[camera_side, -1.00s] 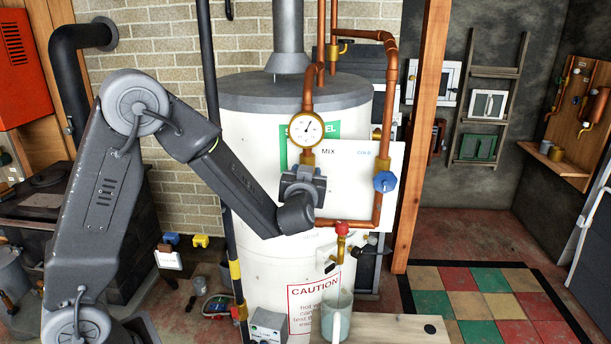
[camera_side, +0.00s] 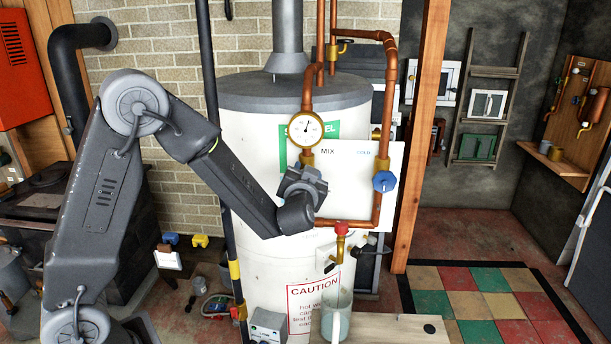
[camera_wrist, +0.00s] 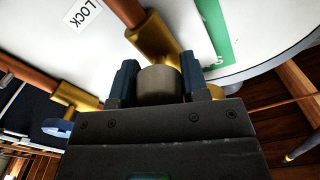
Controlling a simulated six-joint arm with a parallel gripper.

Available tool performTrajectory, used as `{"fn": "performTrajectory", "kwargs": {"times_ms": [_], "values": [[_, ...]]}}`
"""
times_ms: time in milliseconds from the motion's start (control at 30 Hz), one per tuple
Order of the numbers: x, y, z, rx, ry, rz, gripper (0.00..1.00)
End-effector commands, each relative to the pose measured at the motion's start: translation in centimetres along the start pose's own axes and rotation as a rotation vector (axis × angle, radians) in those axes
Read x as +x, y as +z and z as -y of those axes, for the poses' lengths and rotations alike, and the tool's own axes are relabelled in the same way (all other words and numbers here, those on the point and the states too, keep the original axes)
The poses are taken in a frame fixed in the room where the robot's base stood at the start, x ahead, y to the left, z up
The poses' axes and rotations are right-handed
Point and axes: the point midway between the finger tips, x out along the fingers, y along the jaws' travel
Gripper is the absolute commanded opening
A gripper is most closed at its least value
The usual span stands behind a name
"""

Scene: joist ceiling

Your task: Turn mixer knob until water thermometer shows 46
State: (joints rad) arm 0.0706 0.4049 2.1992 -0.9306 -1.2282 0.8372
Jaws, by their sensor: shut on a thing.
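The dial thermometer (camera_side: 306,129) sits on the copper pipe above the white panel (camera_side: 352,190). Its figures are too small to read; its needle points to the upper right. The mixer knob is hidden behind my gripper in the side view. In the wrist view a round grey-brown knob (camera_wrist: 160,85) sits between the two blue fingers of my gripper (camera_wrist: 166,88), which is shut on it. My gripper (camera_side: 303,182) is at the left part of the panel, below the thermometer, and looks tilted.
A blue valve handle (camera_side: 384,181) is on the copper pipe to the right. Below are a red-topped tap (camera_side: 341,229) and a clear jug (camera_side: 336,316) on a wooden bench (camera_side: 400,331). A wooden post (camera_side: 421,135) stands to the right.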

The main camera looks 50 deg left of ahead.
Motion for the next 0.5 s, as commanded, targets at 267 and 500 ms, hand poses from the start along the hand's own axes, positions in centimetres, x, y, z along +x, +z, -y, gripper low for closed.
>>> {"fn": "performTrajectory", "kwargs": {"times_ms": [267,500], "values": [[0.02,-0.08,0.02,-0.002,-0.001,-0.002,0.63],[0.0,-0.04,0.01,-0.002,0.0,-0.001,0.67]]}}
